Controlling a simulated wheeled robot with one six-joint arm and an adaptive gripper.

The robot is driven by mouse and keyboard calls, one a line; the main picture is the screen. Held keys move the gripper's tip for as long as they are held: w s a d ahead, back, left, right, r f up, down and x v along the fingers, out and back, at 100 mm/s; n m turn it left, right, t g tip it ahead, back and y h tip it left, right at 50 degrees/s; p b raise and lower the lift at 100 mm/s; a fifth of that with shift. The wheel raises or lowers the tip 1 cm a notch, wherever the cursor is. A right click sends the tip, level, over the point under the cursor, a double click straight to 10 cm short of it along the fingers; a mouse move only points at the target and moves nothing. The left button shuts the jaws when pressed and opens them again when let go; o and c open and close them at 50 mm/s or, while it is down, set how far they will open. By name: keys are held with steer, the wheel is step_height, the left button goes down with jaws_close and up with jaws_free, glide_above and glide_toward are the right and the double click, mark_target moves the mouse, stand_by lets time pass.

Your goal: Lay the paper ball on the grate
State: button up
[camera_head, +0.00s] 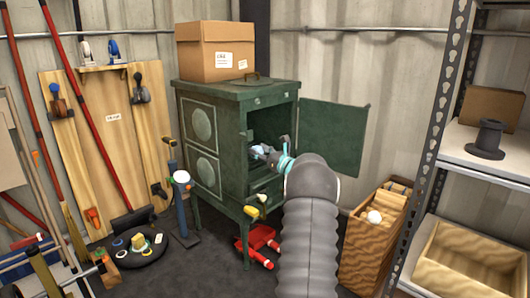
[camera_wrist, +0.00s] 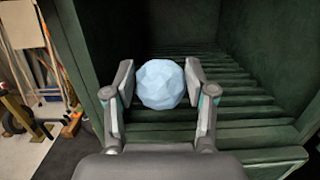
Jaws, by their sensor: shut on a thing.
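The paper ball (camera_wrist: 161,84) is pale blue-white and faceted. My gripper (camera_wrist: 160,86) is shut on it, with one finger on each side, in the wrist view. The grate (camera_wrist: 235,110) is a row of dark green slats inside the green stove. The ball shows in front of and over the nearer slats; I cannot tell whether it touches them. In the head view my gripper (camera_head: 262,150) reaches into the opening of the green stove (camera_head: 215,140), and my arm hides part of the inside.
The stove door (camera_head: 335,135) stands open to the right. A cardboard box (camera_head: 215,50) sits on the stove top. A wooden crate (camera_head: 372,250) with a white ball (camera_head: 375,217) stands right, beside a shelf rack (camera_head: 450,120). Red tools (camera_head: 258,245) lie on the floor below.

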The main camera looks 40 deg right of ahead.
steer(key=shift+w+f, duration=0.15)
steer(key=shift+w, duration=0.65)
steer(key=shift+w+a+p, duration=0.1)
steer(key=shift+w+p, duration=0.25)
steer(key=shift+p, duration=0.1)
steer(key=w+p, duration=0.2)
steer(key=w, duration=0.1)
steer(key=w+p, duration=0.1)
steer(key=p, duration=0.1)
steer(key=shift+w+a+f, duration=0.2)
steer(key=shift+w+f, duration=0.05)
steer(key=shift+f, duration=0.1)
step_height(320, 180, down, 2)
steer(key=b, duration=0.3)
steer(key=shift+f, duration=0.2)
steer(key=shift+b, duration=0.35)
steer(key=o, duration=0.9)
steer(key=shift+s, duration=0.15)
